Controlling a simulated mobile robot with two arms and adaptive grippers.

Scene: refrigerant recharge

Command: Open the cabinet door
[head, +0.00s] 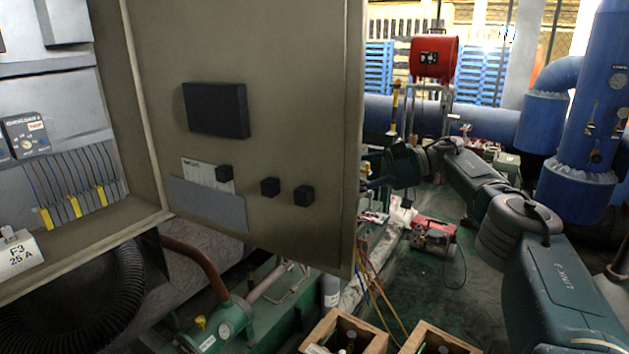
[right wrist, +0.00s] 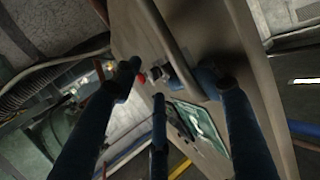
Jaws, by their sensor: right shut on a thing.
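The grey-beige cabinet door (head: 270,95) stands swung open in the head view, its inner face towards me. The electrical cabinet (head: 75,85) is at the left, with wires and breakers inside. My right arm reaches to the far side of the door's free edge, and that edge hides the fingertips in the head view. In the right wrist view the blue fingers of my right gripper (right wrist: 165,85) are at the outer face of the door (right wrist: 245,75), shut on the door handle (right wrist: 158,74), which the fingers partly hide. My left gripper is not in view.
A red machine (head: 433,235) stands on the floor behind my right arm. Large blue pipes (head: 580,130) rise at the right.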

